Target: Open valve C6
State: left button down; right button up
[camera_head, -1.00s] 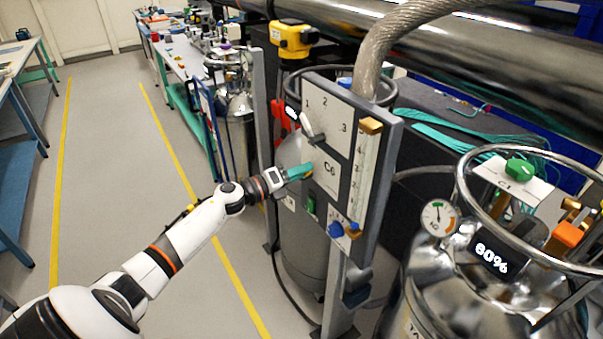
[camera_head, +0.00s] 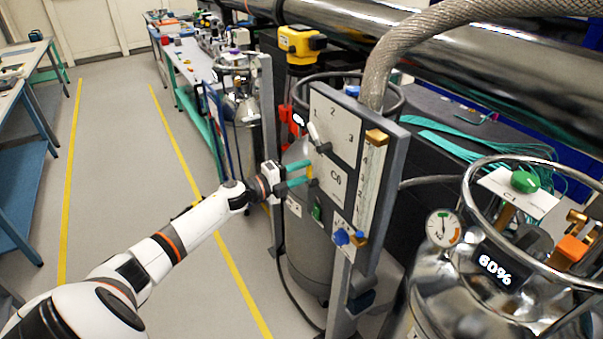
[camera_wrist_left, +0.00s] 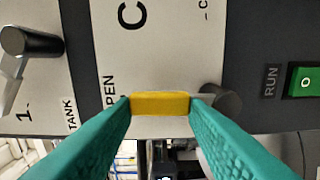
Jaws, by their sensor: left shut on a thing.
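Valve C6's plate (camera_head: 336,178) is on the upright grey panel, below a plate numbered 1, 2 and 3. My left gripper (camera_head: 309,174) reaches it from the left, its teal fingers one above the other. In the left wrist view my left gripper (camera_wrist_left: 160,104) is shut on the valve's yellow lever handle (camera_wrist_left: 160,102). The lever's dark round pivot (camera_wrist_left: 221,101) shows beside the right finger. The handle points from the pivot towards the partly hidden OPEN label (camera_wrist_left: 110,92). My right gripper is out of view.
A grey selector knob (camera_head: 318,138) sits above C6, and a green RUN switch (camera_wrist_left: 304,83) and blue knob (camera_head: 341,237) below. Open floor lies left of the panel.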

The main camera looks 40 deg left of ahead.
pick_arm(q)
jog(key=shift+a+r, duration=0.1)
dwell(0.3)
jog(key=c, duration=1.1)
grip_release()
jog(key=shift+b+v, duration=1.85)
jog(key=shift+v, duration=4.15)
